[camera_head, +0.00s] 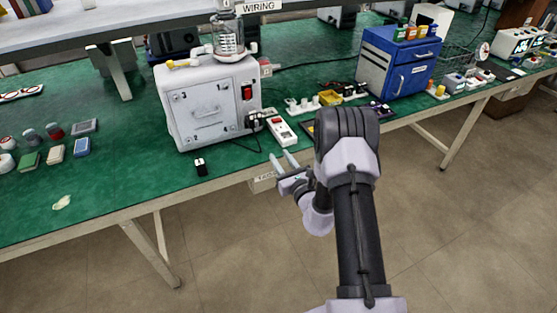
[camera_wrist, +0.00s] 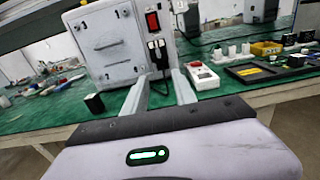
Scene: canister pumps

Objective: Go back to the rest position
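My gripper (camera_head: 284,162) is in front of the bench edge, near the white machine (camera_head: 211,101). Its two fingers are apart with nothing between them; in the wrist view the gripper (camera_wrist: 160,90) also shows an empty gap. The white machine has a red switch and black plugs at its right side, and a glass jar (camera_head: 228,42) stands on top. The machine also shows in the wrist view (camera_wrist: 106,45), beyond the fingers. My arm reaches forward over the floor, bent at the elbow.
The green bench (camera_head: 110,172) runs across the view. A red-and-white power strip (camera_head: 281,128) and a small black block (camera_head: 201,167) lie near its front edge. A blue cabinet (camera_head: 397,62) stands to the right. The floor (camera_head: 470,215) in front is clear.

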